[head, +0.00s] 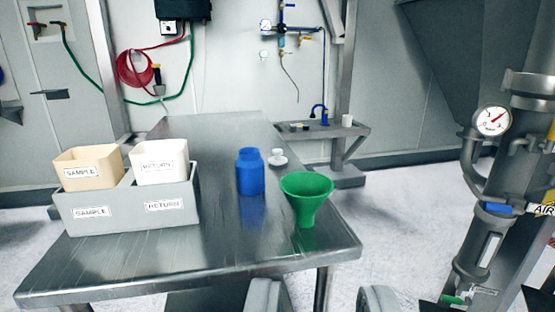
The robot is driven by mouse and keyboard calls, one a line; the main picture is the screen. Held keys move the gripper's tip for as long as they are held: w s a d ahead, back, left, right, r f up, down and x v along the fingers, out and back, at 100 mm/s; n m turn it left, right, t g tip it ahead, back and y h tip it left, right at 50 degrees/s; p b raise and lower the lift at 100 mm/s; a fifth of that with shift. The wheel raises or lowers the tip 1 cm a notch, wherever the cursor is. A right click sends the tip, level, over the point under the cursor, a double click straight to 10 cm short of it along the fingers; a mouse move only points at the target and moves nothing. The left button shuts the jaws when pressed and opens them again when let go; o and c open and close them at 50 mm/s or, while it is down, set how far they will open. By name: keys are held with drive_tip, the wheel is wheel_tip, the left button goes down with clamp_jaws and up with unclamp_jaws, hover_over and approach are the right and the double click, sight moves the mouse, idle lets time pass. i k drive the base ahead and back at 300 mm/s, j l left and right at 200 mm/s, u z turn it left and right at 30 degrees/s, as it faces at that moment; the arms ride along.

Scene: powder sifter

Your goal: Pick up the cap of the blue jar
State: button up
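The blue jar (250,176) stands upright on the metal table, right of the table's middle. A small white piece with a knob on a wider disc, which looks like its cap (278,160), lies on the table just right of and a little behind the jar, apart from it. My gripper (321,292) shows at the bottom edge as two grey fingers spread well apart. It is open with nothing between the fingers, well in front of the jar and the cap. The lower part of the gripper is out of frame.
A green funnel (306,193) stands right of the jar, in front of the cap. A grey holder (128,207) with a tan SAMPLE bin (88,166) and a white RETURN bin (160,162) stands at left. Pipes with a gauge (492,119) rise at right. The table's front middle (190,260) is bare.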

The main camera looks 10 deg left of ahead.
sight(276, 161)
drive_tip(key=i+u, duration=0.1)
drive_tip(key=i, duration=0.4)
drive_tip(key=i+l+u, duration=0.15)
drive_tip(key=i, duration=0.35)
